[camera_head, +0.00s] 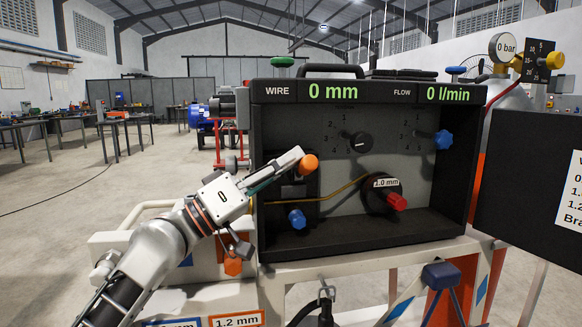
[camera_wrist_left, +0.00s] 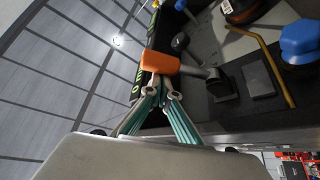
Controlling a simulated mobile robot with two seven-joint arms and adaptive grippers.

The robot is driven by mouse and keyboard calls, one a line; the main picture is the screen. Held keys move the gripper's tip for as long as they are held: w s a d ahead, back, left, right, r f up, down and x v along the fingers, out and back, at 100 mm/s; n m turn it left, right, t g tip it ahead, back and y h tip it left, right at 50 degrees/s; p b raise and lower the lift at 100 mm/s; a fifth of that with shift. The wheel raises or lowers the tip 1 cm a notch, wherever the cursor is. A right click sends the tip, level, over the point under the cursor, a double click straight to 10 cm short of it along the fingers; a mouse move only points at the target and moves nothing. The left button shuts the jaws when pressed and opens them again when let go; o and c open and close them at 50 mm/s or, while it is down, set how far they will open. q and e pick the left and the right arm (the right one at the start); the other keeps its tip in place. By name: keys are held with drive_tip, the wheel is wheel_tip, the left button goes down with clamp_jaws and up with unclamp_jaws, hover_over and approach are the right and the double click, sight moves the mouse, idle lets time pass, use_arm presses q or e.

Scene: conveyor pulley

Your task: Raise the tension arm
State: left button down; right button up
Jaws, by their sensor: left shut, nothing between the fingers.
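The tension arm with its orange end (camera_head: 308,164) is in the left part of the black machine's open bay. In the head view the gripper hides part of the tension arm. My right gripper is not in view.
Inside the machine (camera_head: 362,255) are a blue knob (camera_head: 297,219), a brass-coloured wire (camera_head: 343,190), a spool with red knob (camera_head: 397,202) and a black dial (camera_head: 359,142). A dark panel (camera_head: 530,170) stands at right. A gas cylinder stands behind it.

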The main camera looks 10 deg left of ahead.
use_arm(q)
drive_tip(key=shift+s+d+f, duration=0.2)
drive_tip(key=shift+s+f, duration=0.1)
drive_tip(key=shift+s, duration=0.25)
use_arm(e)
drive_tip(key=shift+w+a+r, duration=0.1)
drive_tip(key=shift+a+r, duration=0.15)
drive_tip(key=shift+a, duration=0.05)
use_arm(q)
drive_tip(key=shift+f, duration=0.3)
